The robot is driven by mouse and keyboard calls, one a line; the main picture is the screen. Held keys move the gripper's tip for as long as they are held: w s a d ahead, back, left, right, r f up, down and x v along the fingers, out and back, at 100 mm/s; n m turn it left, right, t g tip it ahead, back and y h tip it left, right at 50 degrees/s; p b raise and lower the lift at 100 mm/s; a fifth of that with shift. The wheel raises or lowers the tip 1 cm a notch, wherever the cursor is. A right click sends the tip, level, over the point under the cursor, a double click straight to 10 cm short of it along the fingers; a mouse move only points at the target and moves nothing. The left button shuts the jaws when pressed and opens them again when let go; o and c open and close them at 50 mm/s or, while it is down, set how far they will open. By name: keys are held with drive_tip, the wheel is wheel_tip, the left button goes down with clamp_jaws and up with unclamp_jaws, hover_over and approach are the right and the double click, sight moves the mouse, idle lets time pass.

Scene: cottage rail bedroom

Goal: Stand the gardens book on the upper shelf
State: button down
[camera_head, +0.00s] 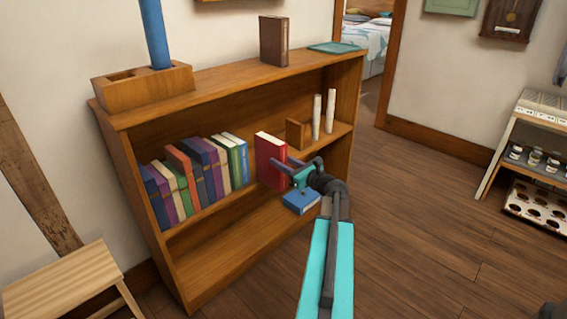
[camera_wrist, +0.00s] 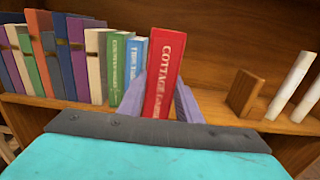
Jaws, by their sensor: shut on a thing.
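The red book (camera_head: 270,160) has a spine lettered "COTTAGE GARDE…", with the end hidden. It also shows in the wrist view (camera_wrist: 165,72). My gripper (camera_head: 284,166) is shut on it, with one lilac finger on each side of the book in the wrist view (camera_wrist: 162,104). The book is upright at the upper shelf (camera_head: 225,203), right of the row of books.
Several upright books (camera_head: 198,172) fill the shelf's left part. A wooden bookend (camera_head: 297,134) and two white rolls (camera_head: 323,113) stand to the right. A blue book (camera_head: 301,201) lies flat below. A brown book (camera_head: 274,41) and a wooden box (camera_head: 145,88) are on top.

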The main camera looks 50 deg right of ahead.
sight(264, 158)
drive_tip(key=shift+w+d+p, duration=0.15)
drive_tip(key=shift+w+p, duration=0.5)
drive_tip(key=shift+w, duration=3.2)
drive_tip(key=shift+a+f, duration=0.1)
drive_tip(key=shift+a, duration=0.85)
drive_tip(key=shift+f, duration=0.3)
drive_tip(key=c, duration=1.2)
unclamp_jaws()
drive_tip(key=shift+s, duration=0.1)
drive_tip(key=shift+f, duration=0.1)
